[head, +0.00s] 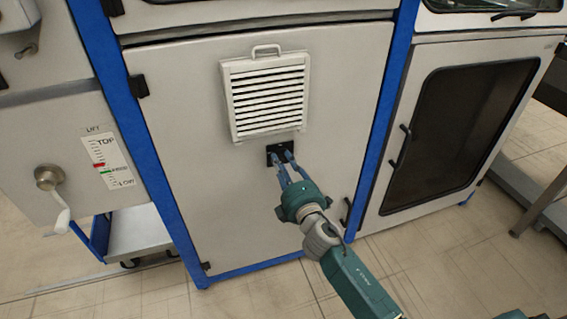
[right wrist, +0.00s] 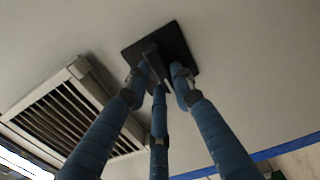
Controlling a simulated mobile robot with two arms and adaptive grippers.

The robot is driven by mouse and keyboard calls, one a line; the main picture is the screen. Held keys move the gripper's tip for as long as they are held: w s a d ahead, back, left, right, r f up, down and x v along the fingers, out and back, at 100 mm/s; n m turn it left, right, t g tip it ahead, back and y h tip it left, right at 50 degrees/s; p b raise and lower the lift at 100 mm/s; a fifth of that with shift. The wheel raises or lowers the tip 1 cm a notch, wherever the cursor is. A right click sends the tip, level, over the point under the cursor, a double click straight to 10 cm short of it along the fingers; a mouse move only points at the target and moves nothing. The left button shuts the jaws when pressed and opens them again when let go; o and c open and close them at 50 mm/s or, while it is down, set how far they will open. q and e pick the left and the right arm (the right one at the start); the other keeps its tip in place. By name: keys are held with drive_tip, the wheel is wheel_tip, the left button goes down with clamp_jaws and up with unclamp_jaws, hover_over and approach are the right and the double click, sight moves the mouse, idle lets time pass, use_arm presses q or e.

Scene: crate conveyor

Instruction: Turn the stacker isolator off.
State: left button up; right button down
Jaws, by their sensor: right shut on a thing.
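The stacker isolator is a small black square plate (head: 279,147) on the pale cabinet door, just below the white louvred vent. In the right wrist view, the plate (right wrist: 178,38) shows at the top middle with a dark grey handle (right wrist: 152,58) standing out from it. My right gripper (head: 282,161) is at the plate. Its blue fingers (right wrist: 160,80) are shut on the handle, which partly hides behind the fingertips. The handle's exact angle is hard to read. My left gripper is not in view.
The louvred vent (head: 268,95) juts out just above the isolator and lies beside my fingers in the right wrist view (right wrist: 65,115). A crank (head: 52,190) and a lift scale (head: 107,160) are at the left. A dark-windowed door (head: 455,130) is at the right.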

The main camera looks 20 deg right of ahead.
drive_tip(key=shift+a, duration=0.1)
drive_tip(key=c, duration=1.5)
unclamp_jaws()
drive_tip(key=shift+o, duration=0.2)
drive_tip(key=s, duration=1.2)
drive_tip(key=shift+d, duration=0.25)
drive_tip(key=shift+f, duration=0.15)
